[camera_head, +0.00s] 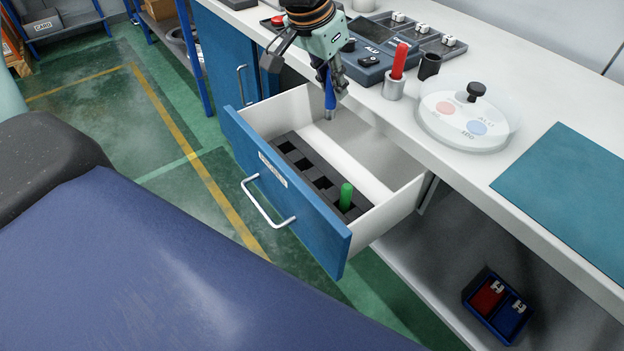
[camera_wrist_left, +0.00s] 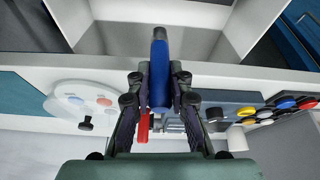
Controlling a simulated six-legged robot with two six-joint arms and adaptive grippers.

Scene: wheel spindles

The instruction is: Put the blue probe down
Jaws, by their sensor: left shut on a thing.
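The blue probe (camera_head: 329,88) has a blue handle and a grey metal tip pointing down. My left gripper (camera_head: 335,82) is shut on it and holds it above the open drawer, near the drawer's counter side. In the left wrist view the probe (camera_wrist_left: 159,75) sits between the two fingers (camera_wrist_left: 160,92). The drawer (camera_head: 285,185) has a blue front with a silver handle and white walls. Inside it is a black slotted rack (camera_head: 305,165) with several compartments. A green probe (camera_head: 346,195) stands in the rack's near right end. My right gripper is not in view.
A red probe (camera_head: 399,62) stands in a grey holder (camera_head: 393,88) on the counter, beside a black cup (camera_head: 429,66). A round clear-lidded dish (camera_head: 468,122), a grey device (camera_head: 378,62) and a teal mat (camera_head: 570,180) are also there. A red-and-blue tray (camera_head: 494,308) lies on the lower shelf.

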